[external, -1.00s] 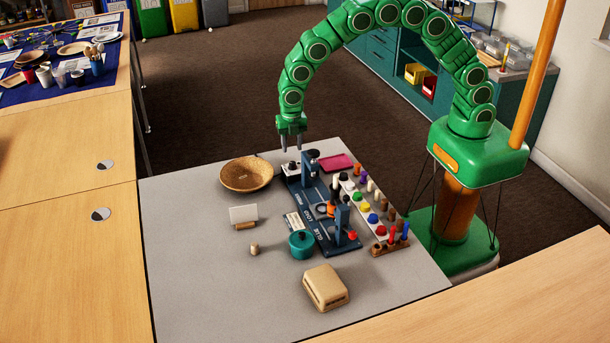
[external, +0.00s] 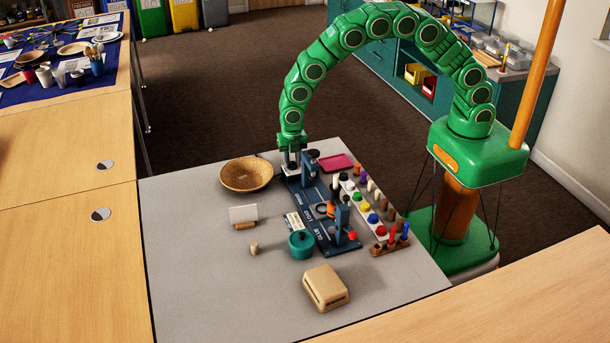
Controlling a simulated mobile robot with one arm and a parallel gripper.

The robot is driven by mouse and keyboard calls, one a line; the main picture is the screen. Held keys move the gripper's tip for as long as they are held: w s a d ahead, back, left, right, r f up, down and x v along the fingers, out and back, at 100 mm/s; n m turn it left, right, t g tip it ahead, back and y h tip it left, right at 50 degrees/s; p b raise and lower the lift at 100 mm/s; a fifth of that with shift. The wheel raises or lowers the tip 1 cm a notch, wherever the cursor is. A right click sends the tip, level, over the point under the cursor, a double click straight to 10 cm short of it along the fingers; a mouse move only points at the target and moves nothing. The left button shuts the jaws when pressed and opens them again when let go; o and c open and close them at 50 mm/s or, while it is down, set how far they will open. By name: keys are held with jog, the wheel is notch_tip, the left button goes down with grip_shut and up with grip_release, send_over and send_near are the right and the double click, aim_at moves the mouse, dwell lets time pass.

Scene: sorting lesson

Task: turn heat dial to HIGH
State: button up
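The dial's markings and setting are too small to read.
A woven bowl (external: 246,174) stands close left of the gripper and a pink tray (external: 336,162) lies to its right. A rack of coloured pegs (external: 379,236), a teal pot (external: 301,244) and a beige box (external: 325,288) stand nearer. The grey table's left front is clear.

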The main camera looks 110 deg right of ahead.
aim_at(292, 163)
jog(key=shift+c, duration=1.1)
jog(key=shift+m, duration=2.1)
jog(key=o, duration=0.7)
jog(key=shift+o, duration=0.2)
jog(key=shift+r, duration=0.15)
notch_tip(292, 163, up, 7)
jog(key=shift+r, duration=0.25)
jog(key=shift+r, duration=0.1)
